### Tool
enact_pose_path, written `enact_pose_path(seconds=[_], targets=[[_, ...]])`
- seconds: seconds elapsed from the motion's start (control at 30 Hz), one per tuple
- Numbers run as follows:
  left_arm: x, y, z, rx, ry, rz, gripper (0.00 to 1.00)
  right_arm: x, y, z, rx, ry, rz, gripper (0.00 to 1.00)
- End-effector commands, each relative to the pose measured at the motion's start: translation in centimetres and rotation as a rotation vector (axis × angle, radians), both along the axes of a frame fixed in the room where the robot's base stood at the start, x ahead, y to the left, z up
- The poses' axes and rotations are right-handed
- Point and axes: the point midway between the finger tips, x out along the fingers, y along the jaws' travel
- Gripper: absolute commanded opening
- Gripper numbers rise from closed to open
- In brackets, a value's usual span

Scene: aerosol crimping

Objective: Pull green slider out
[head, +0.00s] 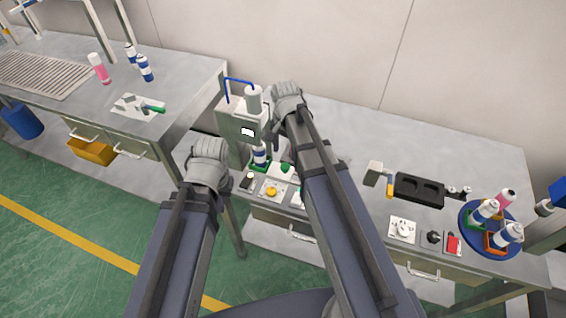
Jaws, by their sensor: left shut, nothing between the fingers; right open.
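The grey crimping machine (240,128) stands at the left end of the middle bench. A white and blue can (261,152) stands upright in it. A green part, seemingly the slider (258,168), shows under the can, with a round green knob (286,168) just to its right. My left gripper (208,158) is shut and empty, in front and left of the machine, apart from the slider. My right gripper (284,112) is open, beside the machine's upper right side, above and behind the knob. Its fingertips are mostly hidden by its own wrist and arm.
A yellow button panel (272,188) sits at the bench front. A black fixture (418,190) and a blue round tray (472,236) with cans stand to the right. The left bench (190,82) holds more cans. The bench behind my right arm is largely clear.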

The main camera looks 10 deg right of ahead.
Motion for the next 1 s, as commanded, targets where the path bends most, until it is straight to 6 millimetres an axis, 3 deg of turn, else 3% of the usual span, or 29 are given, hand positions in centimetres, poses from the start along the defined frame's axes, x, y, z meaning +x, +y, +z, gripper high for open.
enact_pose_path(seconds=[0.6,1.0], targets=[[0.0,0.0,-7.1,0.000,0.000,0.000,0.00,0.0,0.0,-7.1,0.000,0.000,0.002,0.69],[0.0,0.0,-7.4,0.000,0.000,0.000,0.00,0.0,0.0,-7.4,0.000,0.000,0.002,0.67]])
